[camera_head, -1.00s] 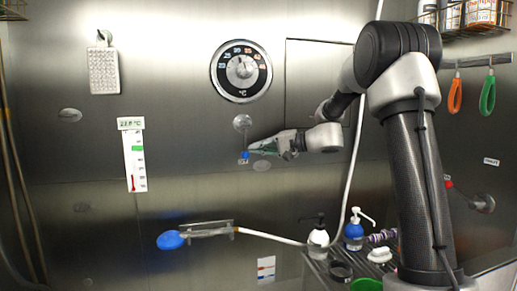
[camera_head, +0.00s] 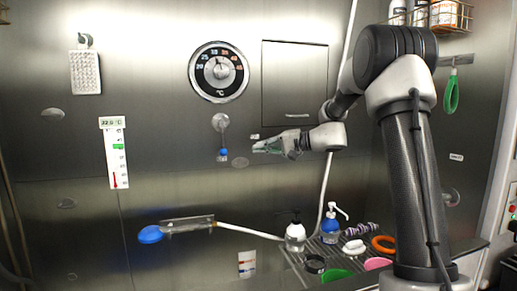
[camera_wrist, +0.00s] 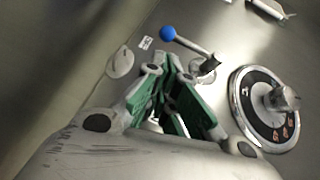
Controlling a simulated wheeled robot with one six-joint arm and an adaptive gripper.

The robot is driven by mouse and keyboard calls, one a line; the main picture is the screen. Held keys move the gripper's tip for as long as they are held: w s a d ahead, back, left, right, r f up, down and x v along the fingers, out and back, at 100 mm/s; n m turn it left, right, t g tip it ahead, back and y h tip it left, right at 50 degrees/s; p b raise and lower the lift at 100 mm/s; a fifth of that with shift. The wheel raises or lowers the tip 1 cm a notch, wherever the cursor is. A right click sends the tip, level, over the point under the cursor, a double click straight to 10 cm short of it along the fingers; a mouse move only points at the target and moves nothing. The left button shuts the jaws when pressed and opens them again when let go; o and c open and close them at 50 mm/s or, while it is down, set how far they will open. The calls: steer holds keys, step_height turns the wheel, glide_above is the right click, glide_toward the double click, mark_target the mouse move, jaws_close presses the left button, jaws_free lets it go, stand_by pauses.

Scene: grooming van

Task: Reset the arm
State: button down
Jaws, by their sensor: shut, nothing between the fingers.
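My gripper (camera_head: 262,147) is at the end of my arm, in front of the steel wall. It is shut and empty, its tip pointing left. Its green-padded fingers also show in the wrist view (camera_wrist: 172,70). A short lever with a blue knob (camera_head: 223,153) hangs down from a round wall mount, just left of my gripper with a gap between them. The lever's blue ball (camera_wrist: 168,33) lies beyond the fingertips in the wrist view. A round temperature dial (camera_head: 219,71) is on the wall above the lever; it also shows in the wrist view (camera_wrist: 268,110).
A thermometer strip (camera_head: 119,158) is on the wall at left. Below, a blue-ended holder (camera_head: 150,234) joins a white hose. A rack (camera_head: 300,262) carries pump bottles, an orange ring (camera_head: 383,244) and bowls at lower right. A green loop (camera_head: 451,93) hangs at right.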

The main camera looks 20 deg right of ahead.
steer(key=shift+d, duration=0.15)
steer(key=s+d+f+m+g+h, duration=0.1)
steer(key=s+d+f+g+h, duration=0.15)
steer(key=s+f, duration=0.4)
steer(key=s+d+f+g+h, duration=0.2)
steer(key=s+f+g+h, duration=0.1)
steer(key=s+f, duration=0.4)
steer(key=s+d+r+n+h, duration=0.1)
steer(key=s+d+n+h, duration=0.1)
steer(key=s, duration=0.7)
steer(key=s+d+r+n+h, duration=0.2)
steer(key=s+h, duration=0.1)
steer(key=s, duration=0.6)
steer(key=s+d+r+n+t+h, duration=0.1)
steer(key=s+d+r+n+h, duration=0.1)
steer(key=s, duration=0.8)
steer(key=shift+d+h, duration=0.25)
steer(key=shift+h, duration=0.2)
